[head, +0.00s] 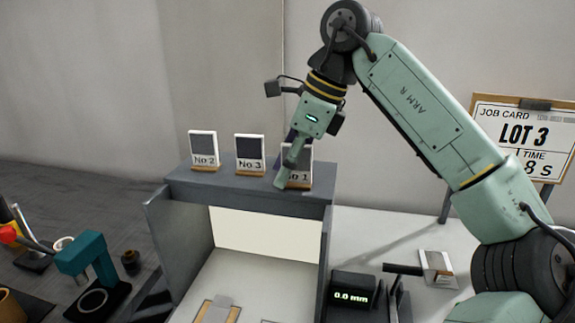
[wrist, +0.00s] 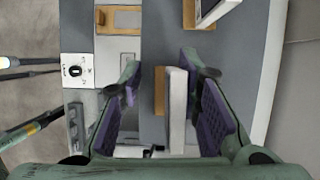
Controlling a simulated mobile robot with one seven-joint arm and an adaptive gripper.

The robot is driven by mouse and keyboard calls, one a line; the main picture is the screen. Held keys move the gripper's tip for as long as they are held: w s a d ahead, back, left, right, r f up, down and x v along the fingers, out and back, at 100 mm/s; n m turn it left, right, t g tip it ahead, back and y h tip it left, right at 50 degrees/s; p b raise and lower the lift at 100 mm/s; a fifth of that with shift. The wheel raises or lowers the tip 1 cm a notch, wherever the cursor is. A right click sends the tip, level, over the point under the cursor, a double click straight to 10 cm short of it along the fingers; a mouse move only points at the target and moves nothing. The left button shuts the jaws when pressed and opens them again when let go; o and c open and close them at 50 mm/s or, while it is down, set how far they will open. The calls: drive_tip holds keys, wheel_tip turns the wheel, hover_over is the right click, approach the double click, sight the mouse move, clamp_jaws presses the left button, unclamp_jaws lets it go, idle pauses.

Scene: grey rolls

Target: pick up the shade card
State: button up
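Three shade cards stand upright in wooden feet on top of a grey booth: No 2 (head: 204,147), No 3 (head: 250,152) and one at the right reading No 1 (head: 303,175). My gripper (head: 290,172) is at the No 1 card and partly covers it. In the wrist view my gripper (wrist: 160,62) is open, with purple-padded fingers on both sides of that card (wrist: 177,112), seen nearly edge-on. The card is closer to the right finger; I cannot tell whether they touch. Its wooden foot (wrist: 159,92) shows beside it. Another card (wrist: 210,12) stands beyond.
The grey booth top (head: 225,184) is narrow, with a lit interior below. A job card board (head: 525,135) stands right. A gauge reading 0.0 mm (head: 352,294) is at the front. A teal device (head: 85,255) stands left. A wall is behind.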

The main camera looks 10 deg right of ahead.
drive_tip(key=v, duration=1.2)
drive_tip(key=shift+o, duration=0.4)
drive_tip(key=shift+a, duration=0.1)
